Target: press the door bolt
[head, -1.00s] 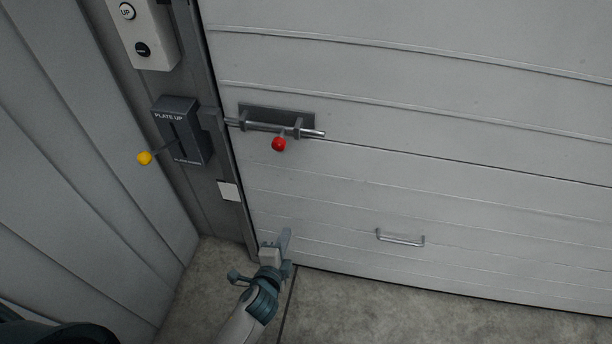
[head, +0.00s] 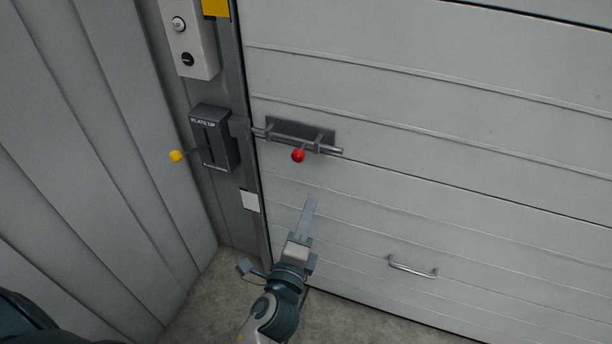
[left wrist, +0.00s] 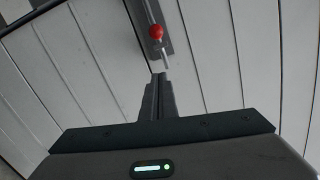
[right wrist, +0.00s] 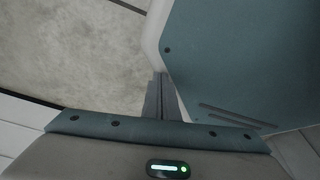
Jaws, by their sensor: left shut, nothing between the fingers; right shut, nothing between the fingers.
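The door bolt (head: 330,150) is a metal rod on a dark plate across the left edge of the white door (head: 450,130). Its red knob (head: 298,156) hangs at the rod's lower side. My left gripper (head: 311,200) is shut and empty, its fingers pointing up toward the bolt from below, apart from the knob in the head view. In the left wrist view the red knob (left wrist: 156,32) shows just beyond the closed fingertips (left wrist: 159,76). My right gripper (right wrist: 160,76) is shut and empty in the right wrist view; it is not seen in the head view.
A dark PLATE UP lever box (head: 213,140) with a yellow knob (head: 176,156) is left of the bolt. A button box (head: 190,40) is above it. A door handle (head: 413,267) sits lower right. In the right wrist view, a blue-grey panel (right wrist: 240,60) is close by the fingers.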

